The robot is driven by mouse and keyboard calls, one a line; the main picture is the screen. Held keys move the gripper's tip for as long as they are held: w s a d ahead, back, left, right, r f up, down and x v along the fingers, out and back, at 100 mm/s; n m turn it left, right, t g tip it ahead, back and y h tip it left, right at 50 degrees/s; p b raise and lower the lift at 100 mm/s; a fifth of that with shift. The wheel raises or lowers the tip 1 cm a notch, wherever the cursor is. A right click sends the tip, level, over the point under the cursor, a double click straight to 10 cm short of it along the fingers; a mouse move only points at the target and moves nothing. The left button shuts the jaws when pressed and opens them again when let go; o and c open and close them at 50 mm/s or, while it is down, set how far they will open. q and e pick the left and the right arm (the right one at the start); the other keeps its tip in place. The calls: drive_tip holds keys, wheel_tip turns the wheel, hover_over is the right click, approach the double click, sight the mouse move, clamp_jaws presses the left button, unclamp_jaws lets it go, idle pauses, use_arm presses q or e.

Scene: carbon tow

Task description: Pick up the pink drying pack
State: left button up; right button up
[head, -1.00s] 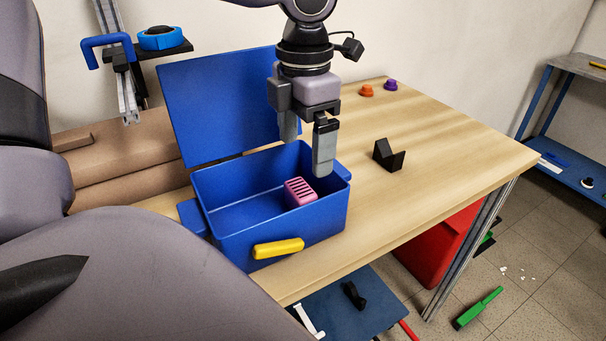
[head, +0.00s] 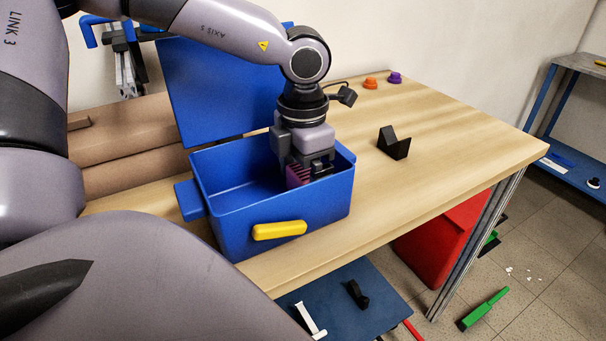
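The pink drying pack (head: 297,174) is a small slotted block inside the open blue box (head: 232,230) on the wooden table. It lies toward the box's right side and is partly hidden by my gripper. My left gripper (head: 304,176) has come in from the upper left and points down into the box, with its fingers at the pack. The fingertips are partly hidden, and I cannot tell whether they press on the pack. My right gripper is not in view.
The box's blue lid (head: 225,95) stands raised at the back, and a yellow handle (head: 279,230) is on its front. A black angled holder (head: 394,143) stands to the right. Orange (head: 370,83) and purple (head: 394,77) pieces sit farther back.

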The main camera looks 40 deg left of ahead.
use_arm(q)
drive_tip(key=c, duration=1)
drive_tip(key=shift+c, duration=0.2)
drive_tip(key=shift+r, duration=0.15)
